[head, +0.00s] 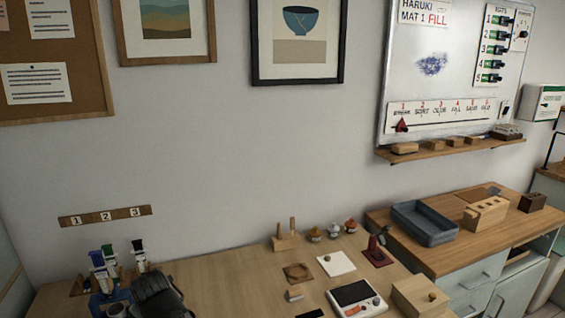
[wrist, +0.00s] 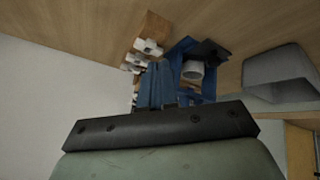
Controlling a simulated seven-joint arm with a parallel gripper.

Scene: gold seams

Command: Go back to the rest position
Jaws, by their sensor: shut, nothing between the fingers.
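My gripper (wrist: 156,72) shows in the wrist view as blue fingers close together beyond a dark crossbar. It is shut and empty. A blue stand (wrist: 186,58) holding a white cylinder (wrist: 193,70) is just beyond and right of the fingers; I cannot tell whether they touch. White-ended pieces (wrist: 147,47) on a wooden rack (wrist: 152,26) are beyond the fingertips. In the head view, a dark rounded shape (head: 160,296) at the bottom left may be part of my arm and hides some of the table. The fingers cannot be made out there.
Upright markers (head: 139,252) stand at the desk's left end, near the blue stand (head: 104,299). The wooden desk (head: 225,285) is bare in its middle. A white tile (head: 337,263), a screen device (head: 355,297) and a wooden block (head: 420,296) lie right; a grey tray (head: 424,222) is beyond.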

